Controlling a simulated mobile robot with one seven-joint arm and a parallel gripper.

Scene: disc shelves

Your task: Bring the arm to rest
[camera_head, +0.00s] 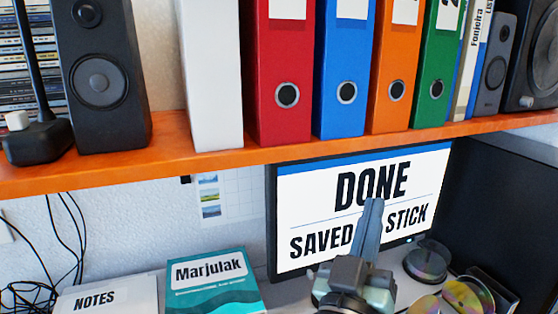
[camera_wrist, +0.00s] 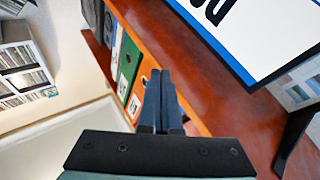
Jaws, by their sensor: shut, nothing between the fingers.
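My gripper (camera_head: 372,210) stands upright in front of the monitor (camera_head: 310,185) in the head view, its fingers pointing up and covering part of the screen text. The screen reads "DONE" and "SAVED", then a hidden part, then "STICK". In the wrist view my gripper (camera_wrist: 160,75) has its two fingers together, with nothing between them. The monitor also shows at the upper right of the wrist view (camera_wrist: 265,30). Most of my arm is out of view.
An orange shelf (camera_head: 225,160) runs above, holding speakers (camera_head: 102,80) and several binders (camera_head: 286,70). Below lie a teal "Marjulak" book (camera_head: 212,285), a "NOTES" booklet (camera_head: 110,298), loose discs (camera_head: 468,298) and a disc spindle (camera_head: 427,258). Cables hang at left.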

